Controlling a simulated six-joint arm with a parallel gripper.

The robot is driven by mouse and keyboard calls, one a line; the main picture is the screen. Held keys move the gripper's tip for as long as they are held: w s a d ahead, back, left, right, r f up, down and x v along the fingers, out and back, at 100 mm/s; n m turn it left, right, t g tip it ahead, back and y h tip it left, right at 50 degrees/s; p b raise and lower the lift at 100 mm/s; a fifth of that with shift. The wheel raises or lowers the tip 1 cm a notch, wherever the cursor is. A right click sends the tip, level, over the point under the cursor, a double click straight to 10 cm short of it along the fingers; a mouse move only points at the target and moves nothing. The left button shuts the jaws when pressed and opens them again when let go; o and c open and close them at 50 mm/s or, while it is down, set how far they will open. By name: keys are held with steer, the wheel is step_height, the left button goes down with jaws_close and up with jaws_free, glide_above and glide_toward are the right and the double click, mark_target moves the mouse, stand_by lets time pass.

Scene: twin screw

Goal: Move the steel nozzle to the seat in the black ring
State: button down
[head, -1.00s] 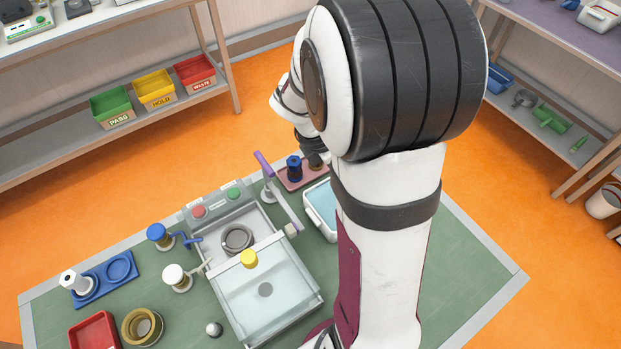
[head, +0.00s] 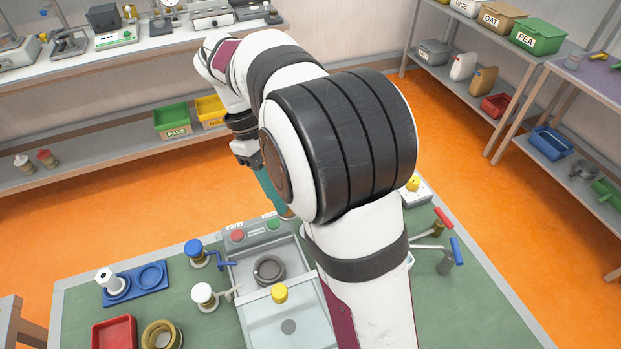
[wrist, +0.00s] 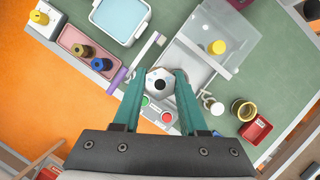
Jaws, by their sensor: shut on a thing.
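My gripper (wrist: 160,78) is shut on the steel nozzle (wrist: 151,78), a pale metal hexagonal piece with a dark round hole. The nozzle sits between the two teal fingers in the wrist view, raised above the bench. In the head view a teal finger (head: 268,188) shows beyond the arm, above the far side of the machine; the nozzle is not clear there. The black ring (head: 258,276) lies flat in the open bay of the machine, left of the fingers' far reach. In the wrist view I cannot make out the ring; the gripper and nozzle cover that area.
A clear cover with a yellow knob (head: 280,293) adjoins the bay. A purple handle (wrist: 115,82) and a pink tray (wrist: 76,42) with several pieces lie on the other side. A brass ring (wrist: 245,109) stands near a red tray (wrist: 257,130).

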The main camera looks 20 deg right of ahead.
step_height(320, 180, down, 5)
steer(key=a+n+t+h, duration=0.2)
steer(key=n+t, duration=0.1)
steer(key=n, duration=0.6)
steer(key=n+t, duration=0.3)
steer(key=n, duration=0.5)
glide_above(269, 271)
step_height(269, 271, down, 5)
steer(key=shift+f, duration=2.25)
steer(key=shift+f, duration=0.3)
steer(key=shift+f, duration=0.75)
jaws_free()
